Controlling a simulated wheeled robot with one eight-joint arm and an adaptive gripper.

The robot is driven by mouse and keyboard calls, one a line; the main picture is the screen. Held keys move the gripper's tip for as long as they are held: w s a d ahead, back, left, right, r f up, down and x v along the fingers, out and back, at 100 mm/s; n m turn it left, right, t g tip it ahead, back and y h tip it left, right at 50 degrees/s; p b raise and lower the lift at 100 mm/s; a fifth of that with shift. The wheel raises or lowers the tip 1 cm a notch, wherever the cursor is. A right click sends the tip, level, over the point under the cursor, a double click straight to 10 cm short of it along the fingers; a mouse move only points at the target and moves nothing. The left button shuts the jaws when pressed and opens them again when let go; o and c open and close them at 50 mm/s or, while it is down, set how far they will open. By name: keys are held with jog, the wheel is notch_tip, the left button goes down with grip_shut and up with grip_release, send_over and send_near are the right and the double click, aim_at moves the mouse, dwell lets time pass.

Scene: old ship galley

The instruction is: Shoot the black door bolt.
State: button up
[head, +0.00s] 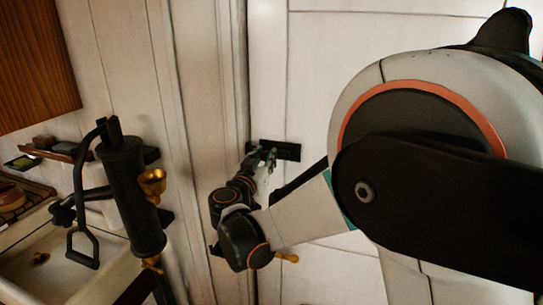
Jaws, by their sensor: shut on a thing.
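The black door bolt (288,151) is a small dark plate fixed across the white panelled door (335,55), close to the door's left edge. My gripper (263,157) is at the left part of the bolt, with its fingers shut on it. The fingers and my wrist hide that part, so I cannot tell how far the bar reaches toward the door frame (205,90).
A brass handle (287,257) shows on the door below my wrist. At the left stands a black hand pump (130,190) with brass fittings, beside a pale sink (60,265). A small shelf (60,153) and a wooden cabinet (35,65) are behind it.

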jog(key=a, duration=0.1)
jog(key=w+a, duration=0.1)
jog(key=shift+a, duration=0.3)
dwell(0.3)
jog(key=o, duration=1.3)
jog(key=shift+a, duration=0.15)
jog(key=b+v, duration=0.1)
jog(key=v, duration=1)
jog(key=shift+b, duration=0.35)
